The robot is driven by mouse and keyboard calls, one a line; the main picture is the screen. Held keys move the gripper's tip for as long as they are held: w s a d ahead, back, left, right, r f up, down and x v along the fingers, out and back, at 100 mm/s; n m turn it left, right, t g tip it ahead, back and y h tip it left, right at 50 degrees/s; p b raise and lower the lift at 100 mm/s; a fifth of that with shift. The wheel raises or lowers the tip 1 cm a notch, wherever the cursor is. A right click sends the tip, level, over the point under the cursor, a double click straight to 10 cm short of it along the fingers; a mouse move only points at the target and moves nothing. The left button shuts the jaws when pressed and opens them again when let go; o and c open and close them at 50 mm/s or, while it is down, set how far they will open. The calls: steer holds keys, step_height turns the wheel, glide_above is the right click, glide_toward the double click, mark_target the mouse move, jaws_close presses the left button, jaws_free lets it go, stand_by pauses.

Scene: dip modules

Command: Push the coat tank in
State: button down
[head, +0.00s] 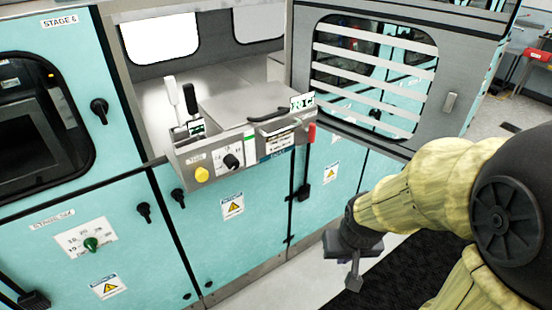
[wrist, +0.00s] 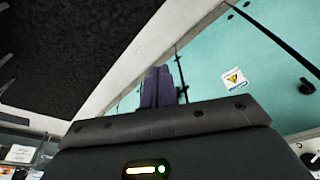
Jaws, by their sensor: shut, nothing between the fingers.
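The coat tank appears to be the grey steel drawer-like unit (head: 235,104) that juts out of an opening in the teal machine in the head view. Its front panel carries a yellow knob, a black knob, labels and a dark handle (head: 266,114). Two levers, one white and one black, stand at its left side. My gripper (head: 354,276) is low and to the right of the tank, well apart from it, in front of the machine's lower panels. In the wrist view its dark fingers (wrist: 156,86) are together with nothing between them.
A grey door with a slatted window (head: 372,75) stands open to the right of the tank. Teal cabinet panels with black latches (head: 99,108) lie to the left and below. A black mat (head: 385,282) lies on the pale floor beneath my arm.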

mark_target(271, 158)
steer(key=w+a+f+m+t+y+p, duration=0.1)
steer(key=w+f+m+t+p, duration=0.15)
steer(key=w, duration=0.35)
steer(key=w+a+f+m+t+y+p, duration=0.1)
steer(key=w+t+y, duration=0.15)
steer(key=w, duration=0.45)
steer(key=w+a+r+m+t+y+p, duration=0.2)
steer(key=w+a+r+m+t+y, duration=0.2)
steer(key=r+m+t+y, duration=0.2)
steer(key=shift+a+r+m+t+p, duration=0.25)
steer(key=shift+a+m+t+p, duration=0.1)
steer(key=shift+m+t, duration=0.45)
steer(key=shift+y, duration=0.25)
steer(key=p+x, duration=0.5)
steer(key=x, duration=0.8)
steer(key=shift+a, duration=0.15)
steer(key=shift+w+a+f+p, duration=0.15)
steer(key=shift+w+p, duration=0.2)
